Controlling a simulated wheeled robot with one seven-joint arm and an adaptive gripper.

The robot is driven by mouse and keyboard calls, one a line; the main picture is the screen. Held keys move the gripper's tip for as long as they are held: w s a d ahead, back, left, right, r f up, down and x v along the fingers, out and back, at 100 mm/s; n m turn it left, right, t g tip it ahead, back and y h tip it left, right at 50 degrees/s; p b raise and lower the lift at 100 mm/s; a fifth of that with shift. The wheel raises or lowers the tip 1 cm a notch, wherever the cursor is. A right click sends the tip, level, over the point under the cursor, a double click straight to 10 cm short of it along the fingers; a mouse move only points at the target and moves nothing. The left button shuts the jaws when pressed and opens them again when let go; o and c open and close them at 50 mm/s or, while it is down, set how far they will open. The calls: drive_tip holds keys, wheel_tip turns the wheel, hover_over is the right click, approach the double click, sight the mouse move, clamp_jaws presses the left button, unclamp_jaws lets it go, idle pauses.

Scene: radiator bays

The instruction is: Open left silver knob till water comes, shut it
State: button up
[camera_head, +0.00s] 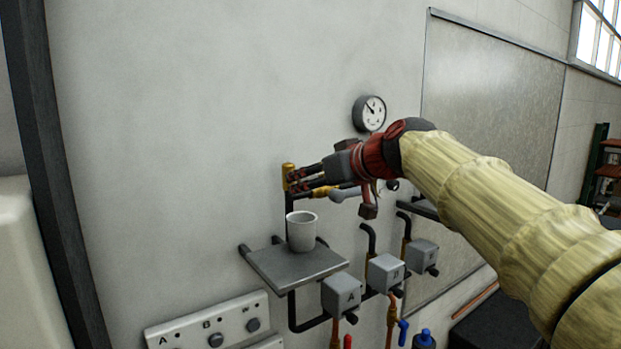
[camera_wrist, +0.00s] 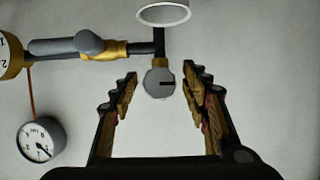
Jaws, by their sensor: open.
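My gripper (camera_wrist: 160,76) is open, with one finger on either side of the knob and a visible gap at each side. In the head view my gripper (camera_head: 293,183) is close to the wall beside a brass fitting (camera_head: 288,172), and the knob is hidden there. A white cup (camera_head: 301,232) stands upright on a grey shelf (camera_head: 272,270) below my gripper. Its rim (camera_wrist: 164,24) shows in the wrist view. No water is visible.
A grey lever (camera_wrist: 75,47) with brass fittings adjoins the knob's pipe. A pressure gauge (camera_head: 369,113) is on the wall above my gripper. Grey boxes A (camera_head: 341,294) and B (camera_head: 385,273), and a switch strip (camera_head: 207,321), are lower. The wall at left is bare.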

drive_tip(key=c, duration=0.3)
drive_tip(key=c, duration=0.8)
drive_tip(key=shift+c, duration=0.3)
drive_tip(key=shift+d, duration=0.1)
drive_tip(key=shift+f+m+g+y+b, duration=0.1)
drive_tip(key=shift+m+g+y+b, duration=0.3)
drive_tip(key=shift+m+y+b, duration=0.6)
drive_tip(key=m+y+b, duration=0.1)
drive_tip(key=m+b, duration=0.1)
drive_tip(key=shift+d+m+g, duration=0.1)
drive_tip(key=shift+m+g, duration=0.2)
drive_tip(key=shift+m, duration=0.1)
drive_tip(key=m+y+b, duration=0.1)
drive_tip(key=m, duration=0.1)
drive_tip(key=m+y+b, duration=0.1)
drive_tip(key=m+b, duration=0.1)
drive_tip(key=shift+m+g+y, duration=0.3)
drive_tip(key=shift+m+y, duration=0.1)
